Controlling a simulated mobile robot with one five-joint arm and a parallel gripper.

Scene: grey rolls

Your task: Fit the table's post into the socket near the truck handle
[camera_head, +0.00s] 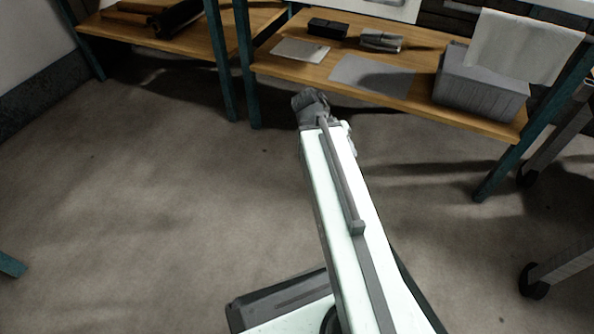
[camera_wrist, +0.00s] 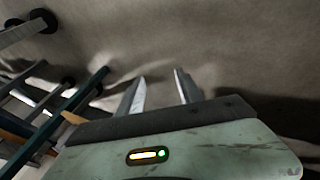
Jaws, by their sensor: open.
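My gripper (camera_wrist: 160,75) shows in the wrist view with its two pale fingers apart and nothing between them, over bare floor. In the head view my white arm reaches up the middle, and its grey end (camera_head: 310,106) is in front of the wooden bench's shelf; the fingers are not clear there. The bench (camera_head: 480,122) has teal legs. A grey wheeled frame (camera_head: 562,266), possibly the truck, is cut off at the right edge. Wheels and bars also show at the wrist view's left (camera_wrist: 68,82). I cannot make out the post, the socket or the truck handle.
The shelf holds a grey ribbed crate (camera_head: 480,88), a grey sheet (camera_head: 372,75), a paler sheet (camera_head: 300,50), a black box (camera_head: 327,27) and a grey object (camera_head: 381,40). A cloth (camera_head: 525,46) hangs above the crate. The floor at left (camera_head: 150,190) is clear.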

